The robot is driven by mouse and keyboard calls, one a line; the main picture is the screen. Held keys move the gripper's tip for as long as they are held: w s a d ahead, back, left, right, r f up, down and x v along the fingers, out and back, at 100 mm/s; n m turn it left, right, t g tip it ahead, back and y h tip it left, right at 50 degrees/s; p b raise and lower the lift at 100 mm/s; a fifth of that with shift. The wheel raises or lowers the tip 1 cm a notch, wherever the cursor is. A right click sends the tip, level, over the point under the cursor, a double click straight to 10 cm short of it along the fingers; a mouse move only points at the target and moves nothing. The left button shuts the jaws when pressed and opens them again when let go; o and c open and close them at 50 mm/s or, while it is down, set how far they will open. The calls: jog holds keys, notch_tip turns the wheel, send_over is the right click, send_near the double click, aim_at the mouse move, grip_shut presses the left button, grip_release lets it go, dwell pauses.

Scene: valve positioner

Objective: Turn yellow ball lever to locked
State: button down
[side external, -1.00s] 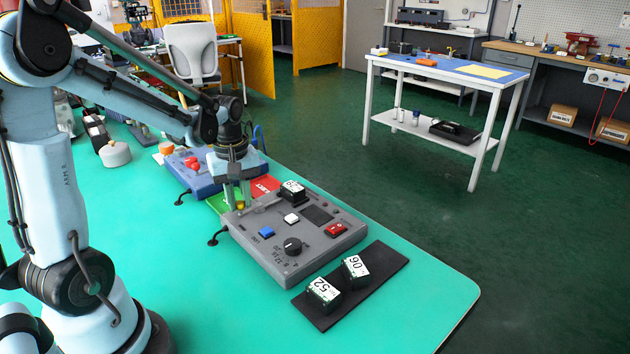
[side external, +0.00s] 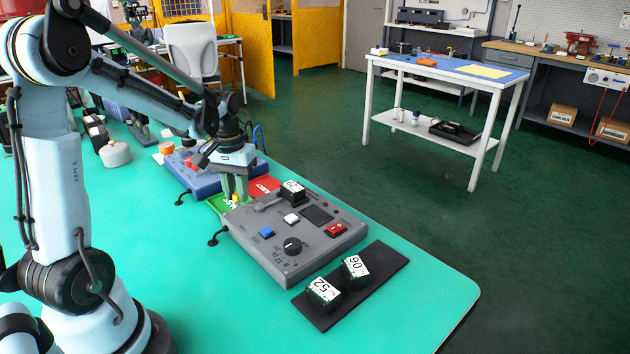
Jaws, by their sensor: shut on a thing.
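My gripper (side external: 235,195) points down behind the grey control box, its green fingers shut on the yellow ball (side external: 236,197) of the lever. The ball shows as a small yellow spot between the fingertips. It is over the green panel (side external: 216,204), near that panel's border with the red panel (side external: 266,184). Both panels carry white lettering too small to read surely. The lever's arm and pivot are hidden or too small to make out.
The grey control box (side external: 320,249), with a black knob and several buttons, stands just in front of my gripper. A blue box (side external: 196,180) is close behind. A black tray (side external: 369,281) holds two dark numbered blocks. Bare green tabletop (side external: 165,260) lies left.

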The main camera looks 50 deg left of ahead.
jog(key=m, duration=0.2)
jog(key=w+a+m, duration=0.1)
jog(key=w+m, duration=0.1)
jog(key=m, duration=0.1)
jog(key=shift+a+m, duration=0.15)
jog(key=shift+m, duration=0.15)
dwell(0.4)
jog(key=c, duration=1)
grip_release()
jog(key=shift+o, duration=0.2)
jog(key=shift+r, duration=0.15)
notch_tip(320, 180, up, 12)
jog(key=s+d+f+t, duration=0.2)
jog(key=d+t, duration=0.1)
jog(key=d, duration=0.7)
jog(key=s+d+f+m+t, duration=0.1)
jog(key=s+d+f+t, duration=0.2)
jog(key=d, duration=0.7)
jog(key=shift+s+t, duration=0.25)
jog(key=shift+t, duration=0.35)
